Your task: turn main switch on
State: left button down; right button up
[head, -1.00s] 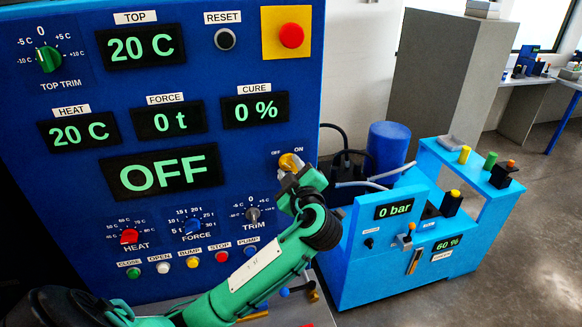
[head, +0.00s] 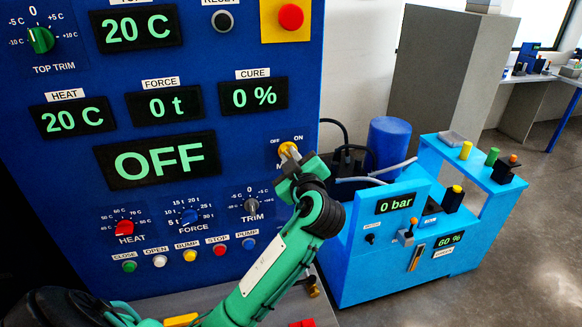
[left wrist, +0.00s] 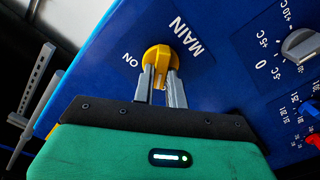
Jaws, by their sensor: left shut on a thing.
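The main switch (head: 288,149) is a yellow knob on the blue panel, between OFF and ON labels. My left gripper (head: 289,160) is at the knob, its arm reaching up from the bottom. In the left wrist view the yellow knob (left wrist: 157,54) sits by the ON and MAIN lettering, and the two grey fingers (left wrist: 160,78) are shut on its handle. The fingers partly hide the handle, so its exact angle is hard to tell. The large display (head: 157,160) on the panel reads OFF. My right gripper is not in view.
Trim, heat and force knobs (head: 189,217) and a row of coloured buttons (head: 185,261) lie below and left of the switch. A red emergency button (head: 291,16) is above. A light-blue pump unit (head: 385,265) stands right of the panel, with a blue cylinder (head: 389,142) behind.

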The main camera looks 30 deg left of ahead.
pick_arm(q)
jog(key=shift+f+m+b, duration=0.25)
jog(key=shift+m+b, duration=0.4)
jog(key=shift+m, duration=0.05)
jog(key=shift+r+m, duration=0.1)
jog(key=shift+m, duration=0.3)
jog(key=shift+r+m, duration=0.15)
jog(key=shift+m, duration=0.65)
jog(key=shift+w+d+m, duration=0.1)
jog(key=shift+m, duration=0.9)
jog(key=shift+w+d+m+p, duration=0.1)
jog(key=shift+m+p, duration=1.25)
jog(key=shift+m, duration=1.2)
jog(key=shift+w+d+m+p, duration=0.1)
jog(key=shift+m+p, duration=1.2)
jog(key=shift+m, duration=1.25)
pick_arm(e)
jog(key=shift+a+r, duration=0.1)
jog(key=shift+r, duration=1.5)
